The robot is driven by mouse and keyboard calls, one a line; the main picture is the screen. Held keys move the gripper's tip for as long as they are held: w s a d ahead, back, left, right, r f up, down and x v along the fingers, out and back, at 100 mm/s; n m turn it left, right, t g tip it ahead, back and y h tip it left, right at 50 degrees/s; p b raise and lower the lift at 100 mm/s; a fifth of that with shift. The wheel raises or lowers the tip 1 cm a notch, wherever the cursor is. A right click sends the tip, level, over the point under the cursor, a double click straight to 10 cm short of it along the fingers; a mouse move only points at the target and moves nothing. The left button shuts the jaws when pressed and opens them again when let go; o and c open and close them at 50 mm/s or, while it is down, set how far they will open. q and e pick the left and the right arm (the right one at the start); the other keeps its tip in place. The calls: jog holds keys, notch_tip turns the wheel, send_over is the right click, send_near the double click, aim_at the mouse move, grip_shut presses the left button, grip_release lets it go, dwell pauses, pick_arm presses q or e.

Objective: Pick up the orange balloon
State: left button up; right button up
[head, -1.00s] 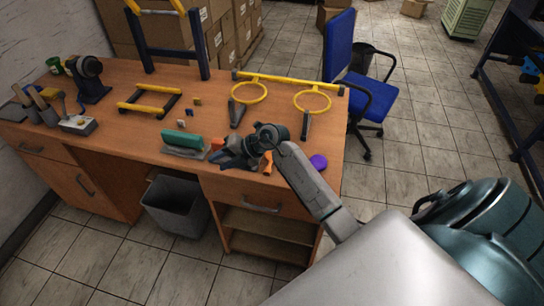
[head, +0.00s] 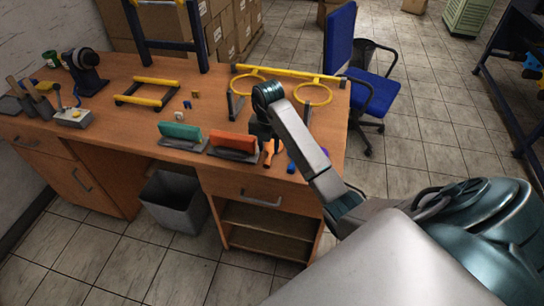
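The orange balloon (head: 268,149) is a small orange shape near the front edge of the wooden table, right of the red-orange block. My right gripper (head: 262,136) points down just above and behind it. The fingertips are dark and small, so I cannot tell whether they are open or touching the balloon. My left gripper is not in view.
A red-orange block (head: 232,140) and a green block (head: 180,130) stand on dark bases to the left. A small blue item (head: 291,168) lies right of the balloon. A purple one (head: 324,152) is partly hidden by my arm. Yellow rings (head: 313,104) stand behind.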

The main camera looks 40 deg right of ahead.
aim_at(268, 160)
jog(key=shift+a+f+b, duration=0.15)
jog(key=shift+f+b, duration=0.75)
jog(key=shift+f, duration=0.2)
jog(key=shift+a+f+b, duration=0.15)
jog(key=shift+f+b, duration=0.75)
jog(key=shift+f, duration=1.05)
jog(key=shift+c, duration=0.4)
jog(key=c, duration=0.5)
jog(key=shift+o, duration=0.2)
